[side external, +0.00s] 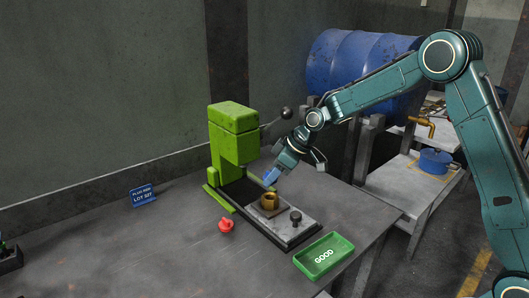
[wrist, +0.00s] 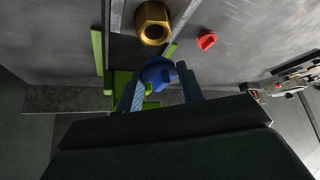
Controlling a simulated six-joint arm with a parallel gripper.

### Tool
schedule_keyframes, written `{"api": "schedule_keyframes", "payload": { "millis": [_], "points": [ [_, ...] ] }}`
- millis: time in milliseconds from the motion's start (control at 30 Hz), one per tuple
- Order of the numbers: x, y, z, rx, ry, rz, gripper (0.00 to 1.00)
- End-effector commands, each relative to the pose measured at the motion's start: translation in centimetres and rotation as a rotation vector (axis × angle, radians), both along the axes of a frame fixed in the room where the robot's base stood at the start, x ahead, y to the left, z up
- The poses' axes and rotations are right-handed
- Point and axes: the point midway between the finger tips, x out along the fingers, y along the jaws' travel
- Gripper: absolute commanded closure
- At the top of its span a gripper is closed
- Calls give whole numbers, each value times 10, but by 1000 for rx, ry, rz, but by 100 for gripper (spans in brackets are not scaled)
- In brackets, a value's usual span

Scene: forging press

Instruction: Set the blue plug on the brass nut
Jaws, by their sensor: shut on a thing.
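The blue plug (wrist: 156,72) is between the fingers of my gripper (wrist: 160,88), and the gripper is shut on it. In the side view the blue plug (side external: 270,177) is held in the air beside the green press, close to the brass nut and a little above it. The brass nut (side external: 269,201) sits on a small brown plate on the press bed, with its hole facing up. The nut also shows in the wrist view (wrist: 153,24), just beyond the plug. The plug and nut look apart. My gripper (side external: 273,172) is partly hidden in the side view.
The green press (side external: 235,145) stands close behind my gripper, with a dark lever. A green tray marked GOOD (side external: 324,256) is at the front right. A blue sign (side external: 144,195) stands at the left.

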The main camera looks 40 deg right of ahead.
Motion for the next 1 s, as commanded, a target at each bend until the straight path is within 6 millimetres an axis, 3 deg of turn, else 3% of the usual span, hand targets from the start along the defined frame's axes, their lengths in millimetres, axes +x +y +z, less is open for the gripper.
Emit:
{"api": "schedule_keyframes", "payload": {
  "millis": [500,1000],
  "points": [
    [0,0,-30,0,0,0,70],
    [0,0,-32,0,-1,-1,70]
  ]
}}
